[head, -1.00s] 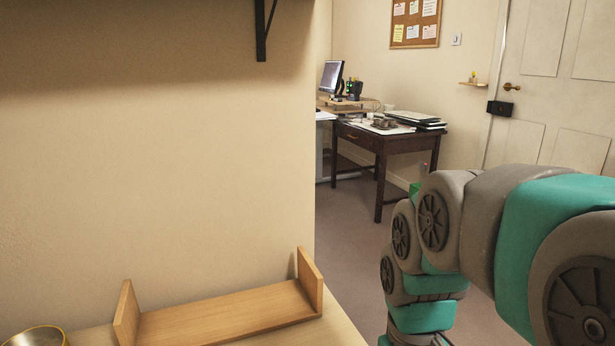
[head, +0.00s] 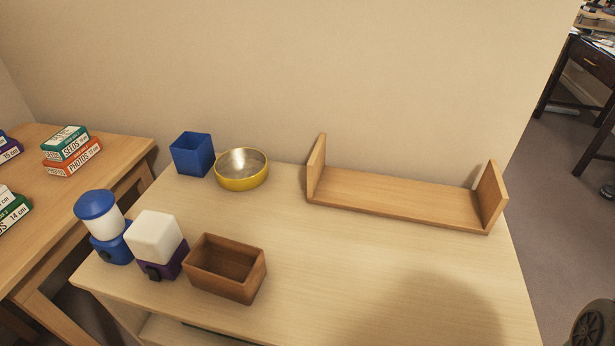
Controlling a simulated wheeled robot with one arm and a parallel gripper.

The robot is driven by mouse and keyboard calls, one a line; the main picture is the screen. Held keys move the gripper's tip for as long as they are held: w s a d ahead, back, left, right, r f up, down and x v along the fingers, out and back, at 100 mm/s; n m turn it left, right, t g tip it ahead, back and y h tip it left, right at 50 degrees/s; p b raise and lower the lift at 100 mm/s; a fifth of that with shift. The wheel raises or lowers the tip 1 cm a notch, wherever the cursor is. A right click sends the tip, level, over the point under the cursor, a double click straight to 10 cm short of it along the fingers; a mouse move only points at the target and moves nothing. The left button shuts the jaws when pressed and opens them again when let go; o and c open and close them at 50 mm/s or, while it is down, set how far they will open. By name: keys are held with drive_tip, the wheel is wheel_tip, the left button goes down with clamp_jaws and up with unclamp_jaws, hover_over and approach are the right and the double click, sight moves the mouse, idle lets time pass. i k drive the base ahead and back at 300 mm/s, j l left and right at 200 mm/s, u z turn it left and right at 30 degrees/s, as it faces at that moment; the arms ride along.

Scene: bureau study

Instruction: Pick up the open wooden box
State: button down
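The open wooden box (head: 226,284) is a small, dark brown, rectangular box with no lid. It stands upright near the front edge of the light wooden table (head: 370,285), left of the picture's middle. Its inside looks empty. It stands close to the right of a white-topped lamp-like object with a purple base (head: 156,245).
A blue-capped object (head: 105,228) stands left of the purple one. Behind are a blue square cup (head: 192,154), a yellow-rimmed bowl (head: 241,170) and a wooden book rack (head: 400,196). A second table (head: 40,225) holds boxes. The table's front right is clear.

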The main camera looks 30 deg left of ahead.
sight(233, 270)
drive_tip(key=j+u, duration=0.15)
drive_tip(key=u, duration=2.45)
drive_tip(key=k+u, duration=0.1)
drive_tip(key=u, duration=0.3)
drive_tip(key=k+u, duration=0.1)
drive_tip(key=u, duration=0.7)
drive_tip(key=k+u, duration=0.1)
drive_tip(key=k, duration=0.2)
